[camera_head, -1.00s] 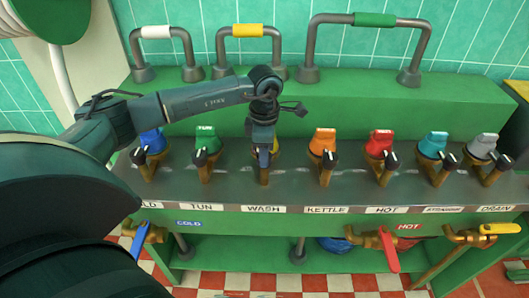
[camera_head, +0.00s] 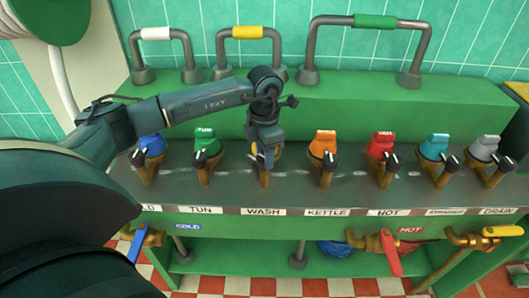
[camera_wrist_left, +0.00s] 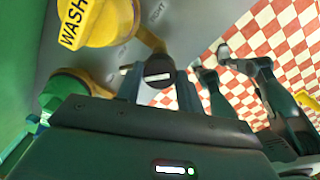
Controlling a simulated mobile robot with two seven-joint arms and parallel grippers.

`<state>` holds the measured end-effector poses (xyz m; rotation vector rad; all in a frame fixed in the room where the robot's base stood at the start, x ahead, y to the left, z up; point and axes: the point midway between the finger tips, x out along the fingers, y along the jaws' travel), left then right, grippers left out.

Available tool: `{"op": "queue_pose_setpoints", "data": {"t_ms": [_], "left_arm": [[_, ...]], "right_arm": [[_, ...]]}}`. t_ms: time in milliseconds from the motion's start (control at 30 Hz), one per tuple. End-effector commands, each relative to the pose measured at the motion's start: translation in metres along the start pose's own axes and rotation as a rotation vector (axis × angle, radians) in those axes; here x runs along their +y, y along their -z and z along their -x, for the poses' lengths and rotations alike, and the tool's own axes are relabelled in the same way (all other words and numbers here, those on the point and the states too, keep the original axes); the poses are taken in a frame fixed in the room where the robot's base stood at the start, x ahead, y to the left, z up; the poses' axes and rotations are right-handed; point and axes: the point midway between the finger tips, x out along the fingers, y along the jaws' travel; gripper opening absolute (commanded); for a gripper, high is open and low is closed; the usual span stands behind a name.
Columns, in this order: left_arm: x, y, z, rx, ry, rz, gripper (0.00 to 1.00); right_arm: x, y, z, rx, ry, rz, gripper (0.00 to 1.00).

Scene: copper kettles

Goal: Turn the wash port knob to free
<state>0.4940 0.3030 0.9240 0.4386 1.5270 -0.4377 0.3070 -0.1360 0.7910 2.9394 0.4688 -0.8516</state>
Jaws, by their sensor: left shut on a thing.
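The wash port stands in the row of valves above the WASH label (camera_head: 263,212). In the head view my left gripper (camera_head: 265,152) is over it and hides most of its yellow cap and its knob. In the left wrist view the yellow cap (camera_wrist_left: 97,22) with the word WASH is at the top left. The wash port's black knob (camera_wrist_left: 159,70), with a white mark pointing left, sits between the fingers of my left gripper (camera_wrist_left: 158,82), which is shut on it. The word TIGHT is printed beside the port; other small print is hard to read.
Close neighbours are the green tun port (camera_head: 206,145) on the left and the orange kettle port (camera_head: 323,146) on the right. Pipe handles (camera_head: 250,32) rise from the green ledge (camera_head: 350,92) behind. Lever valves (camera_head: 388,250) stick out below the labels.

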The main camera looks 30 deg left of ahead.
Motion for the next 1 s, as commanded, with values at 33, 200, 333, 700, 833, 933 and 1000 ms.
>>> {"op": "queue_pose_setpoints", "data": {"t_ms": [33, 200, 333, 700, 833, 933, 1000], "left_arm": [[0.001, 0.000, 0.000, 0.001, -0.001, 0.005, 0.14], [0.001, 0.000, 0.000, 0.001, 0.000, 0.006, 0.14], [0.001, 0.000, 0.000, 0.000, 0.000, 0.006, 0.40], [0.000, 0.000, 0.000, -0.001, 0.000, 0.003, 0.59], [0.000, 0.000, 0.001, -0.001, 0.000, 0.002, 0.59], [0.001, -0.001, 0.009, -0.004, -0.001, 0.003, 0.59], [0.001, -0.001, 0.019, -0.005, -0.002, 0.003, 0.59]], "right_arm": [[0.000, 0.000, 0.000, 0.000, 0.000, 0.000, 0.36], [0.000, 0.000, 0.000, 0.000, 0.001, 0.000, 0.36], [0.000, -0.001, 0.000, -0.002, 0.001, 0.000, 0.36], [0.000, -0.004, -0.001, -0.008, 0.001, 0.000, 0.36], [0.000, -0.004, -0.001, -0.008, 0.001, 0.000, 0.36], [0.000, -0.005, -0.002, -0.008, 0.001, 0.000, 0.36], [0.000, -0.006, -0.002, -0.007, 0.001, 0.001, 0.36]]}}
